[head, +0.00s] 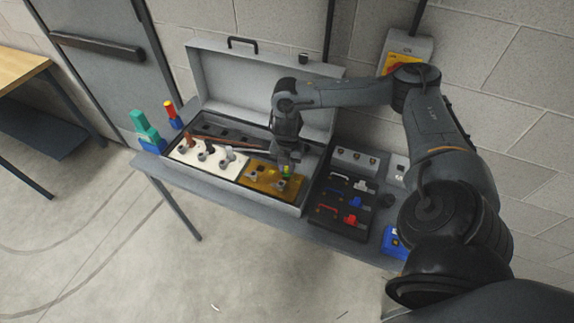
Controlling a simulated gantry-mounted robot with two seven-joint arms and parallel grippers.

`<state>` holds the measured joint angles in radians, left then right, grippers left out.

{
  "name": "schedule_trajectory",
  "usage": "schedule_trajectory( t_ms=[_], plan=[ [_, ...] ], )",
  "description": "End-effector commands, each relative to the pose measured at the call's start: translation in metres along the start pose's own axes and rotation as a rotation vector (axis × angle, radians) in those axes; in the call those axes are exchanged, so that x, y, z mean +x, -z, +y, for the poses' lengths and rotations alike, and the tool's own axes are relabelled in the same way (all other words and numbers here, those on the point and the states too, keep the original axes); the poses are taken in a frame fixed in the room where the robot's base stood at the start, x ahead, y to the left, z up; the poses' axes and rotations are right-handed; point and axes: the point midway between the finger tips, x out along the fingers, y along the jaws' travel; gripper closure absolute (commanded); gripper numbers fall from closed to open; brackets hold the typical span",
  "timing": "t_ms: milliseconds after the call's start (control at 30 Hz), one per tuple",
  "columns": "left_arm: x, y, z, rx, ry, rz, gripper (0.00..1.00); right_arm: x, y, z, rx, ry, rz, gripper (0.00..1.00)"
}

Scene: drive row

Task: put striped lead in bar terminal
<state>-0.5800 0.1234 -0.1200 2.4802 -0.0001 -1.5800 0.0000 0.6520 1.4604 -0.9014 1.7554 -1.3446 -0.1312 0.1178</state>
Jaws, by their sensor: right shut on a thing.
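My right gripper (287,160) reaches down into the open grey case (222,202). It is shut on the striped lead (287,172), whose green and yellow end shows just below the fingers. The lead is over the amber-coloured plate (259,184) in the right part of the case, which has metal terminals (279,186) on it. I cannot tell whether the lead touches a terminal. The gripper hides part of the plate's back edge. My left gripper is not in view.
A white block (187,153) with several terminals sits left of the plate. A black tray (330,218) with red, blue and white parts stands right of the case. The raised lid (229,83) stands behind.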

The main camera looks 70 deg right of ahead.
Motion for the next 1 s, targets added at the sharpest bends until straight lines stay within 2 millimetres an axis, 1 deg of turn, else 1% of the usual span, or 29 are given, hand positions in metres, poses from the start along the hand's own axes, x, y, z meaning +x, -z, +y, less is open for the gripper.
schedule_trajectory(
  t_ms=[467,1000],
  plan=[
    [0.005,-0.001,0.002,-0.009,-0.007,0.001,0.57,0.015,0.0,0.0,0.001,0.0,0.0,1.0],
    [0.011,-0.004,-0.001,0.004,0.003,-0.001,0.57,0.029,0.0,0.0,0.001,-0.001,0.0,1.0]
  ],
)
